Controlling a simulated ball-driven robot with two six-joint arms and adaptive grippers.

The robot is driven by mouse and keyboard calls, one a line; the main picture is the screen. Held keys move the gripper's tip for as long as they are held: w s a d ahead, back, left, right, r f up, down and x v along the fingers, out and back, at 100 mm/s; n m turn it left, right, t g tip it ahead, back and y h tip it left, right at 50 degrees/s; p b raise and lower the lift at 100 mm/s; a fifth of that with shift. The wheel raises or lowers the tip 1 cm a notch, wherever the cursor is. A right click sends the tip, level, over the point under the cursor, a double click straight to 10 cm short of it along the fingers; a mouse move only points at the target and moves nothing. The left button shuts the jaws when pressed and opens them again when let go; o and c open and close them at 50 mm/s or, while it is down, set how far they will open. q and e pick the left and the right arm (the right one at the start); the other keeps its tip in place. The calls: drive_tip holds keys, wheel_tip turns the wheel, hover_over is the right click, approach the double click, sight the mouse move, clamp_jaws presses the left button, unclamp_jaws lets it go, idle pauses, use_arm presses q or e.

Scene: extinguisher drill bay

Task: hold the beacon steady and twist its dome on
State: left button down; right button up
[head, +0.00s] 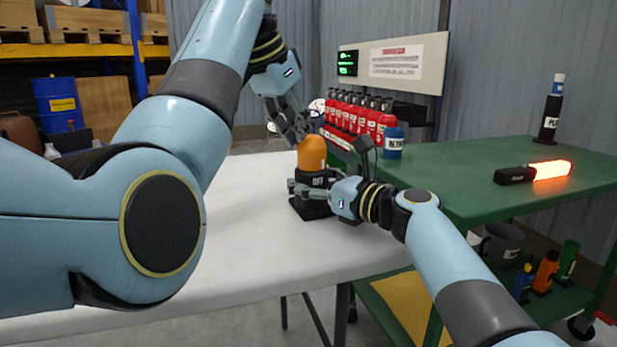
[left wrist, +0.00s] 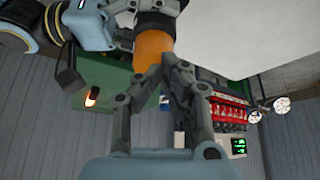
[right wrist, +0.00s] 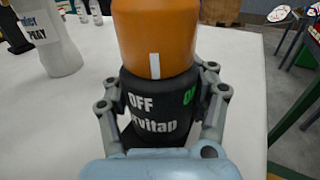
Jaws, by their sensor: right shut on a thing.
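The beacon's black base (head: 311,184) stands on a black block on the white table. The orange dome (head: 312,153) sits upright on top of it. In the right wrist view the dome (right wrist: 155,35) has a white mark between the base's "OFF" and green "ON" lettering. My right gripper (head: 300,188) is shut on the black base, one finger on each side (right wrist: 162,95). My left gripper (head: 298,136) is above the dome, pointing down at it.

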use_arm(q)
drive_tip(key=shift+s+d+f, duration=0.1)
drive_tip(key=shift+s+d, duration=0.1)
drive_tip(key=shift+s, duration=0.05)
drive_tip(key=shift+s+d, duration=0.35)
drive_tip(key=shift+d, duration=0.15)
drive_tip(key=shift+s+f, duration=0.1)
drive_tip(key=shift+s+a, duration=0.15)
drive_tip(key=shift+a, duration=0.1)
drive_tip(key=shift+r, duration=0.2)
wheel_tip(320, 180, up, 6)
idle(0.4)
drive_tip(key=shift+r, duration=0.1)
